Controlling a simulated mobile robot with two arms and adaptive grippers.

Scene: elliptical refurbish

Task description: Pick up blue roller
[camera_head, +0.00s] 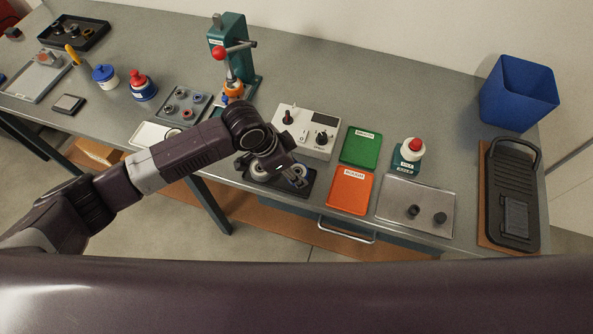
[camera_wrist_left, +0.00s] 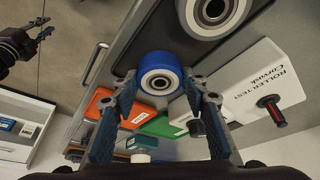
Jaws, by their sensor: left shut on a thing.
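The blue roller (camera_wrist_left: 160,63) has a wide blue rim and a pale hub with a metal bearing. In the left wrist view it sits between the fingertips of my left gripper (camera_wrist_left: 162,88), which is shut on it. A larger pale roller (camera_wrist_left: 213,14) is beside the blue one. A dark shape at the left wrist view's upper left looks like my right gripper (camera_wrist_left: 36,40); its opening is unclear.
The white control box (camera_head: 313,145) stands just behind the base. Green (camera_head: 361,148) and orange (camera_head: 350,194) trays lie to the right, then a metal tray (camera_head: 415,205) with small dark parts. A teal press (camera_head: 232,45) stands behind on the left. The bench's front edge is close.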

